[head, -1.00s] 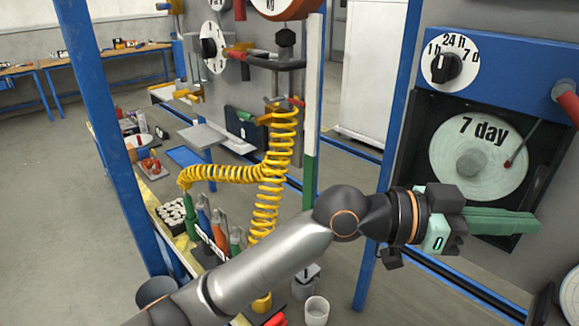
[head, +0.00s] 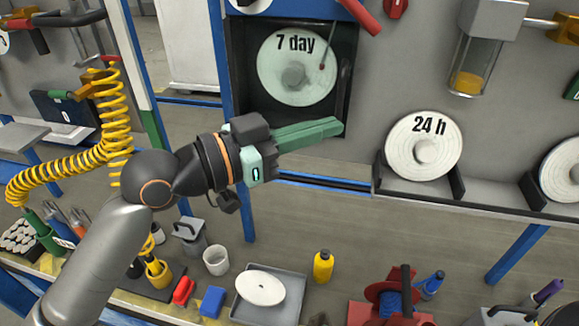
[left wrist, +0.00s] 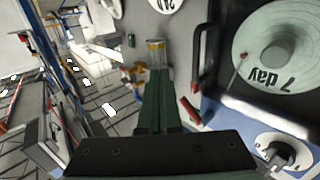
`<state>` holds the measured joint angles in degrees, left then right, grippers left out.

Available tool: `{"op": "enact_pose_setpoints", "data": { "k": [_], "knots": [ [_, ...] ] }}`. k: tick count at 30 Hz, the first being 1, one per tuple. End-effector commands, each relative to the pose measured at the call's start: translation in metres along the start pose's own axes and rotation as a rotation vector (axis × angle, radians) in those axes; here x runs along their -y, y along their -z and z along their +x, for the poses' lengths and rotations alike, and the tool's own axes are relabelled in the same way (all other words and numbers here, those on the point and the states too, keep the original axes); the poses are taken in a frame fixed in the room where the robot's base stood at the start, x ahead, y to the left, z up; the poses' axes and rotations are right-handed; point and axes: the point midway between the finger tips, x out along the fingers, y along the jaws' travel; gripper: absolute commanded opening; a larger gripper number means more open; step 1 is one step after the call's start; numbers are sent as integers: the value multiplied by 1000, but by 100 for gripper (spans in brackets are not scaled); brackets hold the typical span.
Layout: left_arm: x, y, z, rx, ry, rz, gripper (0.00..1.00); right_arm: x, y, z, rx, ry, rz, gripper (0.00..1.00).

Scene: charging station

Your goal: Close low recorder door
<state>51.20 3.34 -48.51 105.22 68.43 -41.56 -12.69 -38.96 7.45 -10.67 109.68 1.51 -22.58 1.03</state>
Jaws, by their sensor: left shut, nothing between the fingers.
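The recorder shows as a dark recess (head: 240,75) with a pale "7 day" disc (head: 297,70) and a red-tipped pointer inside. A blue panel (head: 305,10) lies above it, cut by the top edge. In the left wrist view the disc (left wrist: 262,62) is upside down at upper right, with a dial knob (left wrist: 282,152) below it. I cannot clearly make out the door leaf. My left gripper (head: 335,126) has its green fingers shut and empty, below and in front of the recess's lower edge. The fingers also show in the left wrist view (left wrist: 157,85). My right gripper is not in view.
A "24 h" disc (head: 423,146) sits in a black holder on the right. A red lever (head: 361,16) sticks out above the recess. Below are a grey tray (head: 292,302) with a white disc, a yellow bottle (head: 323,266) and a red reel (head: 388,295). A yellow coiled hose (head: 105,145) hangs left.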

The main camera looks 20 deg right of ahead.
Motion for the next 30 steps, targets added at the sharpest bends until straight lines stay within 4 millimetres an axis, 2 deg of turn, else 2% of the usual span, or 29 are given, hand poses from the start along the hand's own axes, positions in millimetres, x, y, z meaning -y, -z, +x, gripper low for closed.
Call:
{"op": "enact_pose_setpoints", "data": {
  "k": [6, 12, 21, 26, 30],
  "knots": [
    [-24, -2, -32, 1, 0, 1, 0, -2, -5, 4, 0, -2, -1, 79],
    [-40, -1, -53, 1, 1, 0, 0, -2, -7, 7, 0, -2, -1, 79],
    [-49, 0, -64, 0, 1, -1, 0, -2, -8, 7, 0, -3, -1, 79],
    [-35, -6, -66, -18, 42, -35, 0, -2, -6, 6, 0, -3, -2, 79],
    [3, -32, -76, -61, 173, -125, 0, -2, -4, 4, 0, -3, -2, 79]
  ]
}}
